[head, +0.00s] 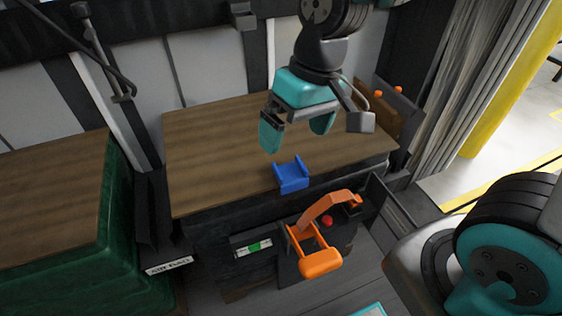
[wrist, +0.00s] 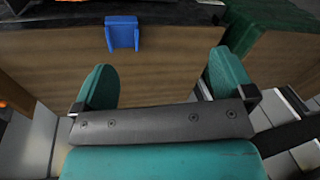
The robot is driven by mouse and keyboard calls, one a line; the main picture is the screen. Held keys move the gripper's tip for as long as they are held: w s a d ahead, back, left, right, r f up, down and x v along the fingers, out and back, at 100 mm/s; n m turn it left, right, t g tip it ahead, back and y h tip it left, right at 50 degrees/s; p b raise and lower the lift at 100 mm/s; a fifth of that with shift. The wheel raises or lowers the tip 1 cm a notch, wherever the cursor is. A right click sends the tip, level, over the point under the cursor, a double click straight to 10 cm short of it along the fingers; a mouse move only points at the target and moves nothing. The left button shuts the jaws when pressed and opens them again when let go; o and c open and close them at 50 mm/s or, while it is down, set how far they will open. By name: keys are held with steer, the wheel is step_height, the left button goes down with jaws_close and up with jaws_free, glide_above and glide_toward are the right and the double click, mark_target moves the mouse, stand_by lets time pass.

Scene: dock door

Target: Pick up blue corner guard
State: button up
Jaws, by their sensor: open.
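The blue corner guard (head: 291,175) sits at the front edge of the wooden tabletop (head: 215,150) in the head view. In the wrist view the blue corner guard (wrist: 122,33) lies beyond the fingertips, near the dark edge of the top, left of the middle. My gripper (head: 296,140) is open and empty above the tabletop, behind the guard and apart from it. Its two teal fingers also show in the wrist view, where my gripper (wrist: 160,80) has bare wood between the fingers. Nothing hides the guard.
An orange handle (head: 320,262) with an orange arm and a red knob stands in front of the top. A green-sided, wood-topped block (head: 125,225) stands at left. A wooden block with orange knobs (head: 380,108) is at the back right. The tabletop's left part is clear.

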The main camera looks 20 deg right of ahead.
steer(key=w+d+f+m+h+p, duration=0.1)
steer(key=w+d+m+h+p, duration=0.15)
steer(key=w+p, duration=0.5)
steer(key=b, duration=0.2)
glide_above(290, 173)
steer(key=shift+m, duration=0.45)
step_height(290, 173, down, 13)
steer(key=shift+w+r, duration=0.1)
steer(key=shift+w, duration=0.05)
steer(key=shift+f, duration=2.9)
steer(key=c, duration=0.9)
